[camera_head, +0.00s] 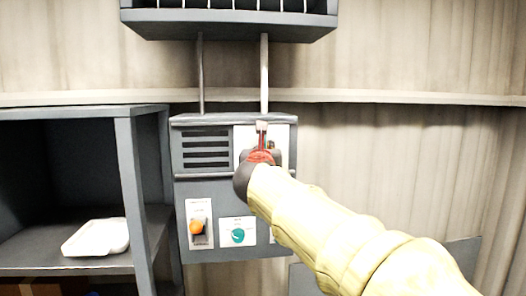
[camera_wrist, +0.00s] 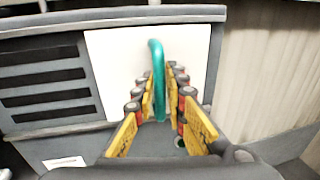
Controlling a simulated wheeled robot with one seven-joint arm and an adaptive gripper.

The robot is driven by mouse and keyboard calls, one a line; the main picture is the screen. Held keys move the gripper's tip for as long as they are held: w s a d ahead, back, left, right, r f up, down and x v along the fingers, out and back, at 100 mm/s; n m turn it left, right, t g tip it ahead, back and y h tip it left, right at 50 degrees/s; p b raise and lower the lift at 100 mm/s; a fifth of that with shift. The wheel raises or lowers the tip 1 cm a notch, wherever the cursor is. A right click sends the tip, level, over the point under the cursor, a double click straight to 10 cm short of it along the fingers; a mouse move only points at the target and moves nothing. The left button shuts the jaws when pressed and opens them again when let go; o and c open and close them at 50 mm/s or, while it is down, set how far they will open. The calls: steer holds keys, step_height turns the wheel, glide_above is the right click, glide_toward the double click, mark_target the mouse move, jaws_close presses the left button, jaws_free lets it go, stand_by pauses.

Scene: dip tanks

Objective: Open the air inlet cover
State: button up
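The air inlet cover appears to be the white square panel (camera_wrist: 112,68) on the grey box, right of dark louvre slots. It has a vertical green handle (camera_wrist: 157,62) and looks closed. In the head view, part of the white panel (camera_head: 283,134) shows behind my gripper (camera_head: 262,128). In the wrist view, my gripper (camera_wrist: 163,80) has its yellow and red fingers on both sides of the handle, with the handle between them. The fingers look apart, with small gaps beside the handle. Contact with the handle cannot be made out.
The grey box (camera_head: 222,190) also carries an orange knob (camera_head: 198,227) and a teal dial (camera_head: 238,235) below the louvres. A grey shelf unit (camera_head: 128,160) with a white tray (camera_head: 97,238) stands close at left. A rack (camera_head: 230,25) hangs above. Bare wall lies to the right.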

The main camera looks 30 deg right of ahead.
steer(key=o, duration=0.3)
steer(key=v, duration=1.2)
stand_by(0.4)
